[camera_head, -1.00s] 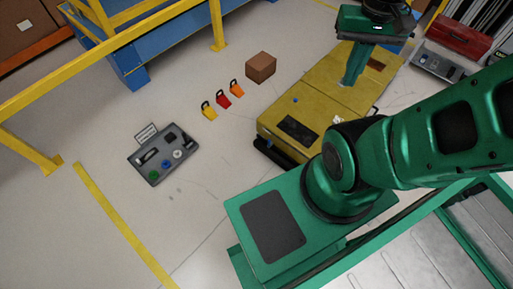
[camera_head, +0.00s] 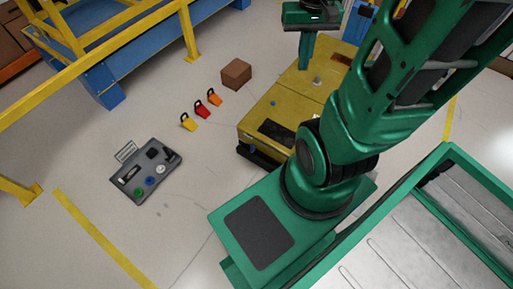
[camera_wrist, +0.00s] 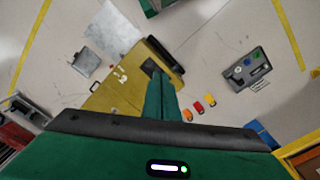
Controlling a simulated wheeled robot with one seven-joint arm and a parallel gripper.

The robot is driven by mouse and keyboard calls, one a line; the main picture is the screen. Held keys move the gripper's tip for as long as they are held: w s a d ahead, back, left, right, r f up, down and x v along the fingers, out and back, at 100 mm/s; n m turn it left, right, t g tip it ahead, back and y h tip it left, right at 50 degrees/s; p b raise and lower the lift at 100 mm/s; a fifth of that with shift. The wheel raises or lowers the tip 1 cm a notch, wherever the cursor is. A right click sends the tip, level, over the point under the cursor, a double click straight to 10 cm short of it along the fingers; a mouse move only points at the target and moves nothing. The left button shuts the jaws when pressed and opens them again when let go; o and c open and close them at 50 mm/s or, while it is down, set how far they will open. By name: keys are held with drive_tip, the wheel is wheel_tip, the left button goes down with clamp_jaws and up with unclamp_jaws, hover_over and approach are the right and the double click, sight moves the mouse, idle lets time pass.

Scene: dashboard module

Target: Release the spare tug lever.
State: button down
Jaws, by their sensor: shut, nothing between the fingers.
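A grey dashboard module (camera_head: 172,158) lies on the floor at left in the head view, with green, blue and white knobs, a black block and a small dark handle. It also shows at right in the wrist view (camera_wrist: 262,55). Which part is the spare tug lever I cannot tell at this size. My gripper (camera_head: 303,66) hangs above a low yellow vehicle (camera_head: 292,104), well to the right of the module. Its green fingers also show in the wrist view (camera_wrist: 159,76), shut together, empty and pointing down.
Yellow, red (camera_head: 202,112) and orange lock-like pieces stand in a row between module and vehicle. A brown box (camera_head: 236,74) sits behind them. A yellow rail (camera_head: 100,56) and blue platform (camera_head: 105,88) border the far left.

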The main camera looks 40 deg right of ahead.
drive_tip(key=w+d+f, duration=0.3)
drive_tip(key=w+f, duration=0.3)
drive_tip(key=f, duration=0.3)
drive_tip(key=w+d+f+m+t+y, duration=0.1)
drive_tip(key=w+d+f, duration=0.3)
drive_tip(key=f, duration=0.6)
drive_tip(key=w+d+f, duration=0.2)
drive_tip(key=w+f, duration=0.5)
drive_tip(key=f, duration=0.2)
drive_tip(key=s+a+f+m+t, duration=0.1)
drive_tip(key=a+f+m, duration=0.1)
drive_tip(key=f, duration=1.5)
drive_tip(key=s+a+f+m+t+y, duration=0.1)
drive_tip(key=s+a+f+m, duration=0.1)
drive_tip(key=f, duration=1.5)
drive_tip(key=shift+a+t+y, duration=0.2)
drive_tip(key=shift+t+y, duration=0.1)
drive_tip(key=shift+t, duration=0.1)
